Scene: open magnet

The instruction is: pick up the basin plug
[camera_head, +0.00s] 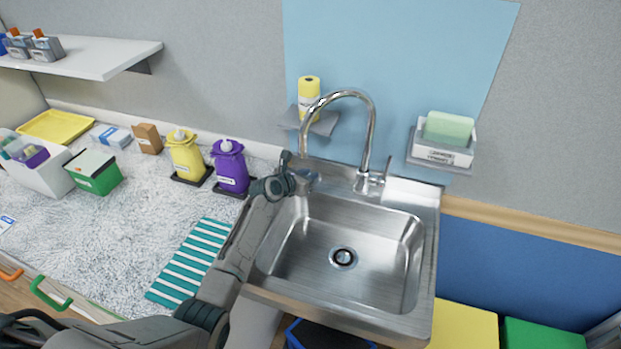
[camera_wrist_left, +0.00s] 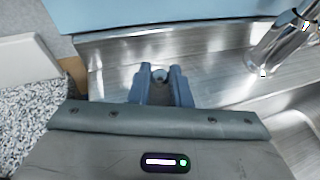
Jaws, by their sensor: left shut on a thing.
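My left gripper (camera_head: 309,181) is over the back left corner of the sink, left of the faucet base. In the left wrist view its two blue-grey fingers (camera_wrist_left: 160,75) are close together, shut on a small round dark thing (camera_wrist_left: 160,75) at their tips. It is most likely the basin plug, mostly hidden by the fingers. In the head view the plug cannot be made out. The steel sink (camera_head: 300,262) is empty, with a dark-centred drain (camera_head: 343,257) in its floor. My right gripper is not in view.
The curved faucet (camera_head: 369,140) stands just right of my left gripper. A purple bottle (camera_head: 231,168) and a yellow bottle (camera_head: 184,156) stand left of it. A wall shelf with a yellow roll (camera_head: 309,95) is above. A striped teal cloth (camera_head: 190,262) lies on the counter.

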